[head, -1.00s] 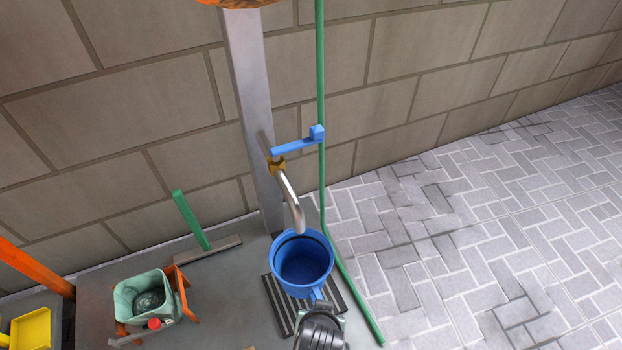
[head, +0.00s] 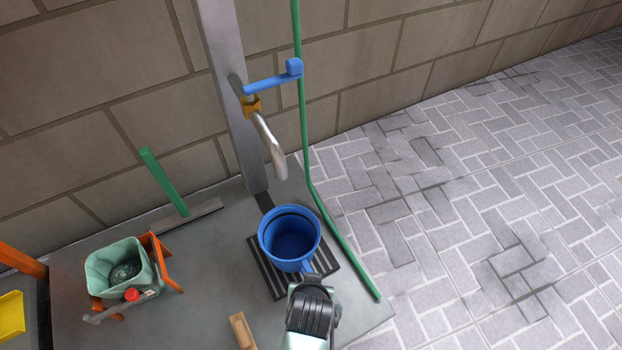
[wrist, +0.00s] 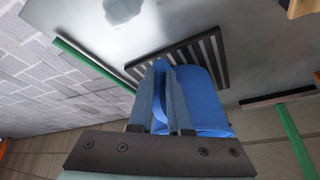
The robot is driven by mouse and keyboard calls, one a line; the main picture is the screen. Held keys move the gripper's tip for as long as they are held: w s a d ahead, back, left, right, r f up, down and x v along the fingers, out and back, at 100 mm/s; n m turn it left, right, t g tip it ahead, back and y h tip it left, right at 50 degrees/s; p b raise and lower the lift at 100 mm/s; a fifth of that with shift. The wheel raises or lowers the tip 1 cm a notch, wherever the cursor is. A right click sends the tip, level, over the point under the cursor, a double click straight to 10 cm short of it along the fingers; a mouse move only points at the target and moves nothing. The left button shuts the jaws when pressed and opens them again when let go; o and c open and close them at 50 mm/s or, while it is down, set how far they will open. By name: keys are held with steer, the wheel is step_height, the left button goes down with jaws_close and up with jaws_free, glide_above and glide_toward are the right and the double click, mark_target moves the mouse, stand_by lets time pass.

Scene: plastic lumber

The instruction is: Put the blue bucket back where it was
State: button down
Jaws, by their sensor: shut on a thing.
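The blue bucket (head: 290,240) is upright and looks empty in the head view, over or on the dark slatted grate (head: 262,272) below the tap's spout (head: 276,160). My gripper (head: 308,282) is at the bucket's near side, shut on its handle. In the wrist view the bucket (wrist: 205,105) shows behind the two fingers of my gripper (wrist: 168,95), with the grate (wrist: 200,50) beyond it. I cannot tell whether the bucket's bottom touches the grate. The fingers hide part of the handle.
Paving at right is clear.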

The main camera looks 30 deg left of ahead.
steer(key=c, duration=0.9)
jaws_free()
steer(key=shift+f, duration=0.15)
steer(key=shift+o, duration=0.2)
steer(key=p+v, duration=0.8)
steer(key=v, duration=0.4)
